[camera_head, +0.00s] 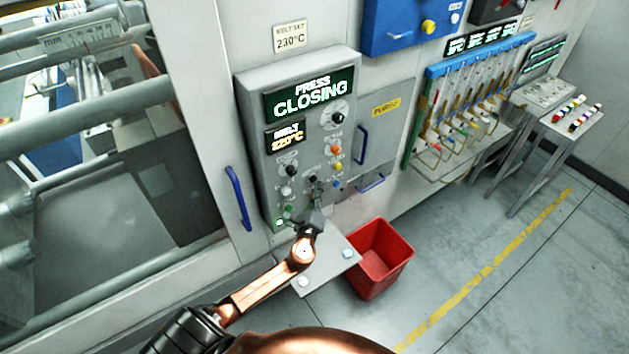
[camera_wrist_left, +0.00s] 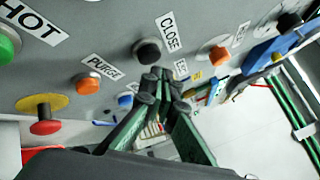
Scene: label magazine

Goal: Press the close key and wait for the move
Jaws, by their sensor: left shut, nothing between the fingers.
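The control panel (camera_head: 262,165) stands on the machine front in the head view. Its upper display (camera_head: 312,95) reads "PRESS CLOSING" and a smaller display (camera_head: 287,137) reads "MELT 220°C". In the left wrist view, the close key (camera_wrist_left: 148,52) is a round black button beside a label reading "CLOSE". My left gripper (camera_head: 315,190) is at the lower part of the panel, shut and empty. In the left wrist view its fingertips (camera_wrist_left: 157,82) are just below the black key; I cannot tell whether they touch it. My right gripper is not in view.
Orange purge (camera_wrist_left: 88,83), red (camera_wrist_left: 45,122) and other buttons surround the key. A small shelf (camera_head: 325,265) juts out below the panel, with a red bin (camera_head: 382,262) beside it. A blue handle (camera_head: 238,198) is left of the panel. The floor at right is open.

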